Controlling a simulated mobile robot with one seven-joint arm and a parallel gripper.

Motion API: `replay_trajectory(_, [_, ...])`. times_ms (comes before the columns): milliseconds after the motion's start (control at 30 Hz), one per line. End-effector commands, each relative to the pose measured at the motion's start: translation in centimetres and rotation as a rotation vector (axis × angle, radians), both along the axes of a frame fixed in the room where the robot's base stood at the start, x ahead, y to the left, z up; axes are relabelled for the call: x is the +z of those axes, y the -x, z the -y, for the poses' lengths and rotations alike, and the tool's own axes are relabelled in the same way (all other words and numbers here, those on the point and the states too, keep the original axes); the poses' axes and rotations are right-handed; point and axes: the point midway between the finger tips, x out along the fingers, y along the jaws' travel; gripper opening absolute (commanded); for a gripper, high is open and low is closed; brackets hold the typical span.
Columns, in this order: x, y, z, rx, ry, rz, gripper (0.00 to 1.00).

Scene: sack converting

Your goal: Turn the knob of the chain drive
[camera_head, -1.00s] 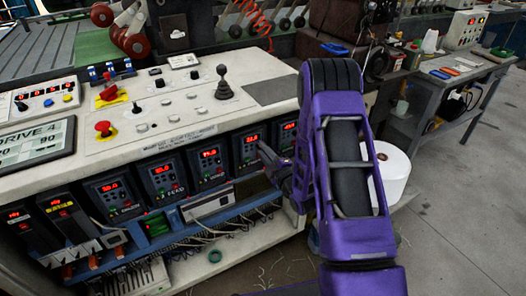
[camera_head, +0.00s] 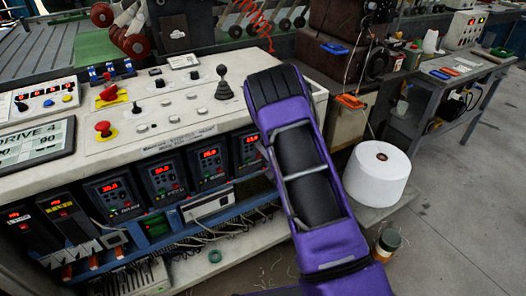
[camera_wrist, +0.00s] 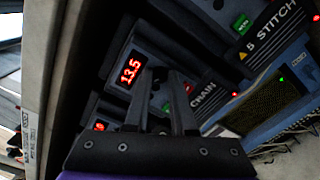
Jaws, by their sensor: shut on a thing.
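The chain drive (camera_wrist: 203,93) is a dark panel unit with a white CHAIN label, a red display reading 13.5 and a small green key. My gripper (camera_wrist: 164,76) reaches onto its face in the wrist view. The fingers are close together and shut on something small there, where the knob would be. In the head view the row's fourth drive (camera_head: 249,148) appears to be this one, partly covered by my purple arm. My gripper is hidden behind the arm there.
The stitch drive (camera_wrist: 273,30) sits right beside the chain drive. Other drives (camera_head: 162,176) line the cabinet to the left. A sloped console (camera_head: 170,112) with red stop buttons and a joystick (camera_head: 223,84) lies above. A white roll (camera_head: 379,172) stands at the right.

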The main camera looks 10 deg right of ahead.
Motion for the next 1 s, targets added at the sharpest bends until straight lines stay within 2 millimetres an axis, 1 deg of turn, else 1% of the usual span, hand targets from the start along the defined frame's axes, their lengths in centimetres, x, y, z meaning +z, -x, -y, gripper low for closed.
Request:
replay_trajectory(300, [0.05, 0.01, 0.07, -0.002, 0.082, 0.028, 0.00])
replay_trajectory(767, [0.04, 0.00, 0.09, -0.002, 0.090, 0.030, 0.00])
replay_trajectory(800, [0.04, 0.00, 0.09, -0.002, 0.090, 0.030, 0.30])
replay_trajectory(933, [0.03, 0.00, 0.07, -0.001, 0.089, 0.030, 0.53])
replay_trajectory(1000, [0.02, 0.01, 0.05, -0.001, 0.089, 0.030, 0.53])
